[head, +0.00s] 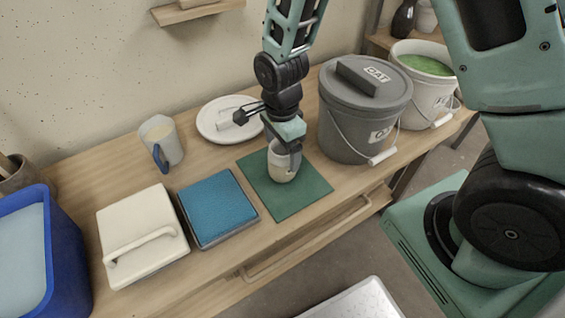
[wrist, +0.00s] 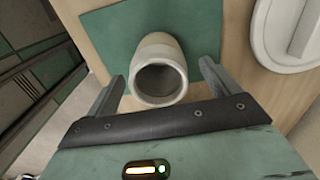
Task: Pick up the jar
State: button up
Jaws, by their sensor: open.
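The jar (head: 282,164) is a small cream-white vessel standing on a dark green mat (head: 304,197) on the wooden table. In the wrist view the jar (wrist: 158,72) shows its open round mouth and lies between the two fingers. My gripper (head: 284,150) is right above and around the jar in the head view, partly hiding it. In the wrist view my gripper (wrist: 160,88) is open, with a finger on each side of the jar and a visible gap to each.
A grey lidded bucket (head: 360,120) stands close to the right of the mat, with a white bucket of green glaze (head: 422,95) behind.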

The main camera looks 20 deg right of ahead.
notch_tip(320, 180, down, 4)
jog(key=shift+s+f, duration=0.1)
jog(key=shift+f, duration=0.1)
jog(key=c, duration=1.3)
